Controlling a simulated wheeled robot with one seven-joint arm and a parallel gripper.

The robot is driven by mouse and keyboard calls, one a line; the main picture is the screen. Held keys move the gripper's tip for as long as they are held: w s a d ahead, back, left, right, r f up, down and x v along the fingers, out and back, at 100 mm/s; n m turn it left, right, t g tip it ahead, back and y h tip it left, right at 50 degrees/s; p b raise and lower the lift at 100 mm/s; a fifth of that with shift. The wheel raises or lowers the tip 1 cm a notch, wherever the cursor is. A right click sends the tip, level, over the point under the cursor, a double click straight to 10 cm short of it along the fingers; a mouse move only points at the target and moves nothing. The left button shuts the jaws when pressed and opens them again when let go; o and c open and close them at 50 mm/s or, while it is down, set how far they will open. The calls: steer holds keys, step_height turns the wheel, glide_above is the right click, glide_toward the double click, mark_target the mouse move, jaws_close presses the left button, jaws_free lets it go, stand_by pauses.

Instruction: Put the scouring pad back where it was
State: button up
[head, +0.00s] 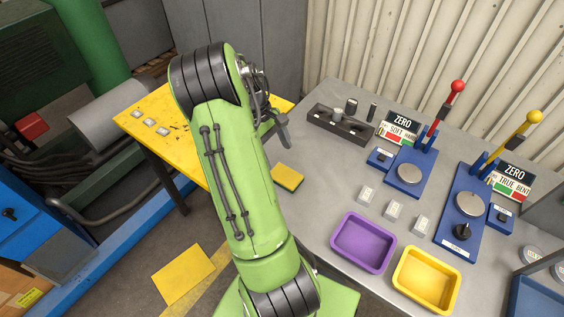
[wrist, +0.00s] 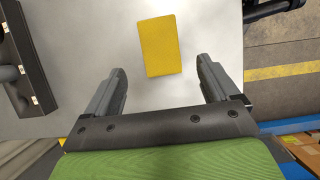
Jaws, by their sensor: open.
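The scouring pad (head: 287,178), yellow on top with a dark green layer below, lies flat on the grey table near its left edge. In the wrist view the pad (wrist: 161,46) shows as a yellow rectangle, slightly tilted, beyond the fingertips and between their lines. My gripper (wrist: 161,80) is open and empty, with nothing between its fingers. In the head view my gripper (head: 284,130) is partly hidden by my green arm, behind the pad and apart from it.
A dark tray (head: 322,123) with cylinders stands at the table's back. Two blue gauge stands (head: 411,184) (head: 453,238), several small labelled blocks (head: 395,210), a purple tray (head: 341,246) and a yellow tray (head: 407,285) are to the right. A yellow table (head: 176,137) stands left.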

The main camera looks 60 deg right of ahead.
steer(key=w+a+r+t+h, duration=0.1)
steer(key=w+a+r+t, duration=0.15)
steer(key=a+r, duration=0.5)
steer(key=w+a+r+t, duration=0.2)
steer(key=w+a+r, duration=0.2)
steer(key=a+r, duration=0.3)
steer(key=s+a+r+n+t, duration=0.1)
steer(key=s+a, duration=0.3)
steer(key=a, duration=0.5)
steer(key=s+a+r+t, duration=0.1)
steer(key=s+a+t, duration=0.3)
steer(key=a, duration=0.4)
steer(key=shift+a+r+n+t+p, duration=0.2)
steer(key=shift+a+n+t+p, duration=0.15)
steer(key=shift+n+p, duration=0.05)
